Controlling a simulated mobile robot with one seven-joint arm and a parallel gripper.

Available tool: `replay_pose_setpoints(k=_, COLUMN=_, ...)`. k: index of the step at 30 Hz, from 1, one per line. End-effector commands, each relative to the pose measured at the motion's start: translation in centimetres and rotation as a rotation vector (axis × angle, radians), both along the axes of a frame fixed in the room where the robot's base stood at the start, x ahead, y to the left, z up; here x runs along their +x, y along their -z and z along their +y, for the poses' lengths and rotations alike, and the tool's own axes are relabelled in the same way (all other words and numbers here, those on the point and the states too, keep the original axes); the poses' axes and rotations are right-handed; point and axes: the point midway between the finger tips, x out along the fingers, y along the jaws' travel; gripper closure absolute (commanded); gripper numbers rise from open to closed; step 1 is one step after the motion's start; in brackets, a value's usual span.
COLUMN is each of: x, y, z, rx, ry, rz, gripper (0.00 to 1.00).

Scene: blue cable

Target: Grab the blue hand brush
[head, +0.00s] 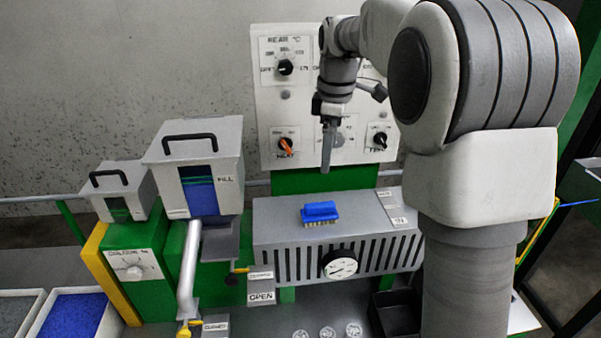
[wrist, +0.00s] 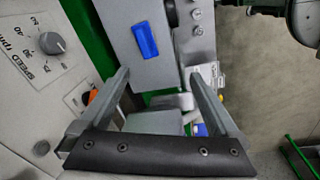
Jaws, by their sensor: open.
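The blue hand brush (head: 320,210) lies on top of the grey vented housing (head: 280,215), with its pale bristles facing down. It also shows in the wrist view (wrist: 145,40), beyond the fingertips and a little left of the middle. My gripper (head: 326,168) hangs above the housing, pointing down, in front of the control panel. In the wrist view my gripper (wrist: 160,74) has its two fingers wide apart with nothing between them. The brush is apart from both fingers.
The control panel (head: 301,110) with knobs stands behind the housing. A lidded hopper (head: 217,158) stands to its left, with a smaller one (head: 126,188) beside it. A round gauge (head: 340,264) sits on the housing's front. The housing top around the brush is mostly clear.

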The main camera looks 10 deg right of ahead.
Motion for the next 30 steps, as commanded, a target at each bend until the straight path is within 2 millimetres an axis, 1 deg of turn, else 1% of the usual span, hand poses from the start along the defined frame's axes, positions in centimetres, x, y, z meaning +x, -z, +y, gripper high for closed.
replay_pose_setpoints(k=1, x=1.4, y=0.6, z=0.1, rx=-0.007, ry=-0.055, rz=0.021, gripper=0.03)
replay_pose_setpoints(k=3, x=3.0, y=1.6, z=0.2, rx=-0.016, ry=-0.134, rz=0.043, gripper=0.03)
replay_pose_setpoints(k=6, x=4.8, y=2.9, z=0.3, rx=-0.026, ry=-0.233, rz=0.071, gripper=0.03)
replay_pose_setpoints(k=9, x=6.2, y=4.1, z=0.4, rx=-0.031, ry=-0.311, rz=0.091, gripper=0.03)
replay_pose_setpoints(k=12, x=7.0, y=4.9, z=0.4, rx=-0.034, ry=-0.364, rz=0.105, gripper=0.03)
replay_pose_setpoints(k=17, x=7.5, y=6.1, z=0.4, rx=-0.036, ry=-0.4, rz=0.116, gripper=0.03)
replay_pose_setpoints(k=20, x=7.4, y=7.7, z=0.4, rx=-0.037, ry=-0.403, rz=0.119, gripper=0.03)
replay_pose_setpoints(k=30, x=7.4, y=15.0, z=0.4, rx=-0.037, ry=-0.401, rz=0.118, gripper=0.03)
